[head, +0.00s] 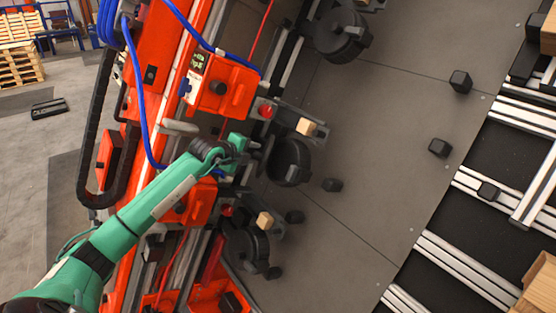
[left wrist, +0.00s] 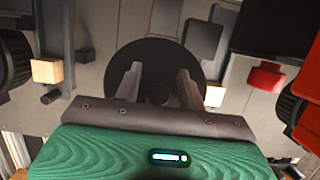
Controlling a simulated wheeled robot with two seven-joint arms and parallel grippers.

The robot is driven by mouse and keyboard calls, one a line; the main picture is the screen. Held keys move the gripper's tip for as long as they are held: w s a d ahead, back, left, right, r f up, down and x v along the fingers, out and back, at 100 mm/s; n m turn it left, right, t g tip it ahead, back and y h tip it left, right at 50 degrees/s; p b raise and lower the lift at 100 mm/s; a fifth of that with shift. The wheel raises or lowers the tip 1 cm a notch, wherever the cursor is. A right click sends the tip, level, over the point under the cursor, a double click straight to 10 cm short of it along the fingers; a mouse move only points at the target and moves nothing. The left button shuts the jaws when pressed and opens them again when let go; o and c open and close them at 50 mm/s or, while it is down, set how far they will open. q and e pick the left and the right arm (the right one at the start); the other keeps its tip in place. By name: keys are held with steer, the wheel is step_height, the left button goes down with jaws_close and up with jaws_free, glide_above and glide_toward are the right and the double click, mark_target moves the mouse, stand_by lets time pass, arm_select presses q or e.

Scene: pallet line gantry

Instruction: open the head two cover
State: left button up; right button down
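Several orange head boxes sit along the orange gantry. I cannot tell from the labels which is head two; no cover looks clearly open. My left gripper (head: 252,153) is beside this middle head, close to a black round wheel (head: 290,160). My right gripper is not in view.
Red knobs (head: 266,112) and wooden blocks (head: 306,127) stick out by the heads. Blue hoses (head: 136,90) hang along the gantry. Black blocks (head: 460,81) stand on the grey floor plate, with metal rails (head: 470,265) at the right. The grey plate between is mostly clear.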

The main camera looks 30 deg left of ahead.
arm_select(q)
steer(key=shift+d, duration=0.1)
stand_by(0.4)
steer(key=s+a+r+b, duration=0.1)
steer(key=s+a+r, duration=0.2)
steer(key=s, duration=0.5)
steer(key=shift+a+r+b, duration=0.2)
steer(key=shift+r+b, duration=0.2)
steer(key=shift+r, duration=0.45)
steer(key=shift+s, duration=0.1)
steer(key=s+d+r+b, duration=0.2)
steer(key=s+d, duration=0.3)
steer(key=s, duration=0.2)
steer(key=shift+d+r+b, duration=0.15)
steer(key=shift+d+b, duration=0.2)
steer(key=shift+b, duration=0.05)
stand_by(0.3)
